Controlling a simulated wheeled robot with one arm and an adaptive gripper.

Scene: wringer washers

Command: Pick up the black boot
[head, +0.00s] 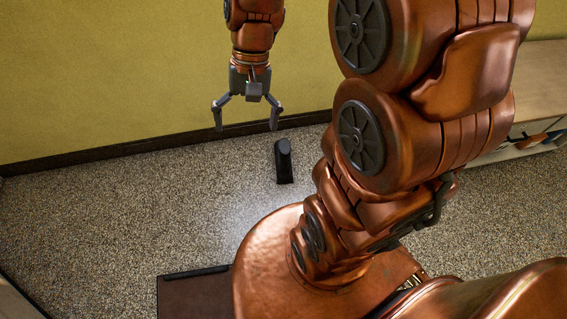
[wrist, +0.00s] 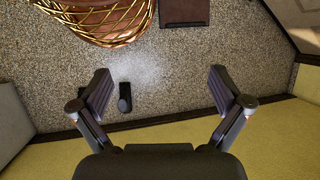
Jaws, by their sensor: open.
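The black boot (head: 284,161) stands on the speckled floor near the yellow wall in the head view. In the wrist view the boot (wrist: 125,98) shows between the fingers, closer to the left one. My gripper (head: 246,118) hangs open and empty above the floor, near the wall and up to the left of the boot in the head view. Its two fingers are spread wide in the wrist view (wrist: 161,92). Nothing touches the boot, as far as I can see.
The yellow wall (head: 120,70) with its dark baseboard (head: 100,152) runs behind the boot. A brown flat piece (head: 190,298) lies on the floor at the bottom. A wooden-topped unit (head: 540,85) stands at the right. The floor left of the boot is clear.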

